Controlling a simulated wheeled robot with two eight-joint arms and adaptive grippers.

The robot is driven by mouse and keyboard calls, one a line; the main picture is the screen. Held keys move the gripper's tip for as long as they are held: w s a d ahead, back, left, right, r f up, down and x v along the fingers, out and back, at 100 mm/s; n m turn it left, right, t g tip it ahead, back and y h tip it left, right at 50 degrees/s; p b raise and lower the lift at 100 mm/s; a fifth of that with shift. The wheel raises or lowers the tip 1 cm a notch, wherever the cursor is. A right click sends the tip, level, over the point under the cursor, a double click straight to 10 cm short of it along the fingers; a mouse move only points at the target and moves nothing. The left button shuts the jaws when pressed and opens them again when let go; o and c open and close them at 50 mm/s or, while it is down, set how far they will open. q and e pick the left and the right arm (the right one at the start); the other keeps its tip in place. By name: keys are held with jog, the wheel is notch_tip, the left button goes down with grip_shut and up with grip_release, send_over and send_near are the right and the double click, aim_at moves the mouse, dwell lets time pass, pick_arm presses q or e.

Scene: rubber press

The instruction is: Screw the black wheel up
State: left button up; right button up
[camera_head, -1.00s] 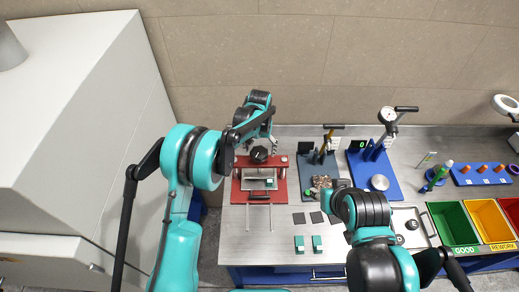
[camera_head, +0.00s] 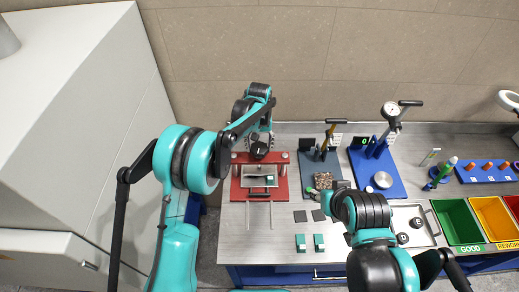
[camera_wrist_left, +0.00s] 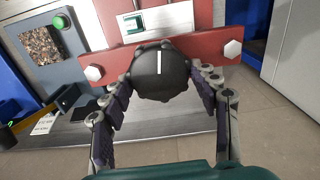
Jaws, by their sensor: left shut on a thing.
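The black wheel (camera_wrist_left: 160,74) is a lobed knob with a white line on its face, at the red press (camera_wrist_left: 210,48). In the left wrist view my left gripper (camera_wrist_left: 158,84) has its two fingers on either side of the wheel, shut on it. In the head view the wheel (camera_head: 259,150) shows at the back of the red press (camera_head: 240,188), below the left gripper (camera_head: 259,138). My right gripper (camera_head: 328,190) is above the table near the small bin of granules; its fingers are too small and partly hidden to read.
A grey stand with a bin of granules (camera_head: 322,180) and a blue gauge stand (camera_head: 375,172) are right of the press. Green (camera_head: 458,220), yellow and red bins are at the right. A large white cabinet (camera_head: 70,120) is at the left.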

aim_at(259, 147)
pick_arm(q)
jog(key=o, duration=1.2)
jog(key=shift+c, duration=0.2)
notch_tip(259, 147, up, 12)
